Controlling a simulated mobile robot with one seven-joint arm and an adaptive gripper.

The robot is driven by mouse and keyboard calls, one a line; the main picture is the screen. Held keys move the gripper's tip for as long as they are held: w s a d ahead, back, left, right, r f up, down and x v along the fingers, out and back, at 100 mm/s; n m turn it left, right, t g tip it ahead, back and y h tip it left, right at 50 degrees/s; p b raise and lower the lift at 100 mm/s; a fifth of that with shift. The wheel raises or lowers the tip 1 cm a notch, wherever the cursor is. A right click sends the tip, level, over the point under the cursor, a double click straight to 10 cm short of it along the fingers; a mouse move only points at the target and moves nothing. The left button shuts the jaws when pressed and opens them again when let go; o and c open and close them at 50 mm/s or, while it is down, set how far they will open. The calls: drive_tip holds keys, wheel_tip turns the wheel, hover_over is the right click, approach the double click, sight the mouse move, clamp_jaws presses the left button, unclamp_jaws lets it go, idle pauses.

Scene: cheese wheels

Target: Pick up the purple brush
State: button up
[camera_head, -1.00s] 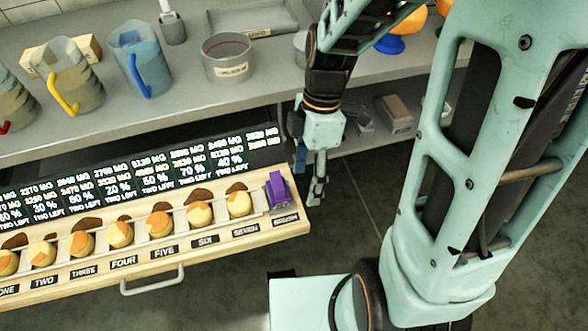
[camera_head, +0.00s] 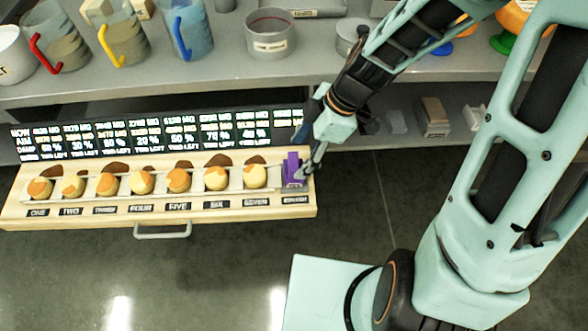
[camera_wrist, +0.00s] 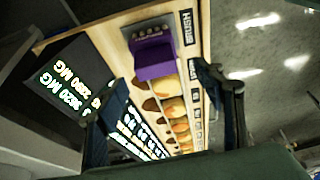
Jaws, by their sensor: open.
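The purple brush (camera_head: 291,167) stands at the right end of the wooden drawer board (camera_head: 90,222), behind a label that reads BRUSH. In the wrist view the purple brush (camera_wrist: 154,55) lies ahead of my gripper, above the middle of the picture. My gripper (camera_head: 306,172) is just right of the brush in the head view, close to it. I cannot tell whether a finger touches the brush.
Several cheese wheels (camera_head: 216,178) stand in a row left of the brush, with numbered labels in front. A black display board (camera_head: 160,135) stands behind them. A grey shelf (camera_head: 230,80) with jugs and pots is above. Floor right of the drawer is clear.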

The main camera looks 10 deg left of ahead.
sight(295, 161)
drive_tip(key=shift+w+x, duration=0.1)
drive_tip(key=shift+x, duration=1.3)
drive_tip(key=shift+w+x, duration=0.15)
drive_tip(key=shift+x, duration=1.2)
drive_tip(key=shift+d, duration=0.15)
drive_tip(key=shift+c, duration=0.3)
drive_tip(key=c, duration=1.3)
